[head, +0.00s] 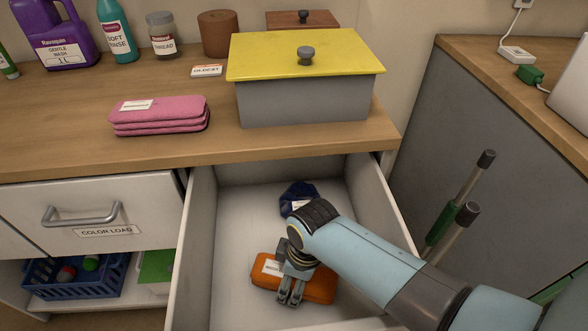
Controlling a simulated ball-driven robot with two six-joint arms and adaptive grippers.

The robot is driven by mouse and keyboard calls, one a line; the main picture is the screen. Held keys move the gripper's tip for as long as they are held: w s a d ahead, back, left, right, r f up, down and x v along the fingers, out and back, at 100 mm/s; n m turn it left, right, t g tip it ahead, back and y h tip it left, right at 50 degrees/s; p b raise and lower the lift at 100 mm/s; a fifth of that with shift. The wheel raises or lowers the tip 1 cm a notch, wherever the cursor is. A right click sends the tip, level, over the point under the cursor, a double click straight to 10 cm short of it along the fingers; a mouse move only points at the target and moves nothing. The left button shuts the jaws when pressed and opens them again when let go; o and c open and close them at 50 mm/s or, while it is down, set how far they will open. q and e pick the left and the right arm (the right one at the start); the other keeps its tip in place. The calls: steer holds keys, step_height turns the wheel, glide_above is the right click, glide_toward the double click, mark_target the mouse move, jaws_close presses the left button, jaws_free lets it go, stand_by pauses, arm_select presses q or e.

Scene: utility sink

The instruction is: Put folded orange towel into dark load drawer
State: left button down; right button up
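The folded orange towel (322,286) lies on the floor of an open white drawer (228,258), towards its front. The towel carries a white label. A folded dark blue cloth item (296,196) lies further back in the same drawer. The front of the open drawer is out of view, so I cannot read its label. My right gripper (291,293) points down over the orange towel, its fingers close together in front of it. I cannot tell whether the fingers touch or grip the towel. My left gripper is not in view.
A shut drawer (112,213) marked COLOR LOAD is to the left. On the counter stand a grey box with a yellow lid (305,90), a folded pink towel stack (160,114) and bottles at the back. A blue basket (75,277) sits below. Green-and-metal handles (462,215) rise at right.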

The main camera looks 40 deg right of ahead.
steer(key=shift+o, duration=1.4)
steer(key=shift+r, duration=0.1)
step_height(320, 180, up, 12)
steer(key=s+d+p, duration=0.1)
steer(key=p, duration=0.2)
steer(key=shift+s+p, duration=0.25)
steer(key=shift+p, duration=0.05)
